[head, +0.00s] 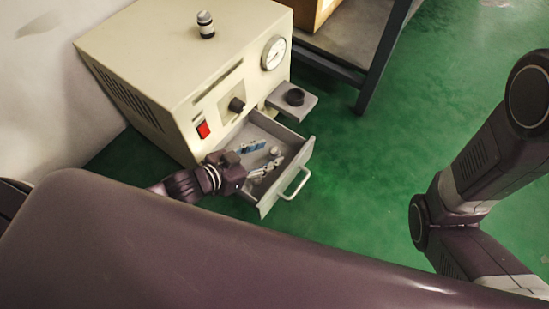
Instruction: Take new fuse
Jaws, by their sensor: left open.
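A grey drawer (299,160) stands pulled out from the front of a beige machine (180,68). Inside it lie a small blue part (252,146) and a small pale, rounded piece (274,151). I cannot tell for certain which of these is the new fuse. My left gripper (271,170) reaches over the drawer from the left, its fingers open and pointing right, close to the pale piece. The gripper hides part of the drawer's floor. My right gripper is out of view; only links of that arm show at the right.
A small shelf (277,102) with a black ring (294,97) juts out above the drawer. A dark table leg (377,62) stands behind. Green floor right of the drawer is clear.

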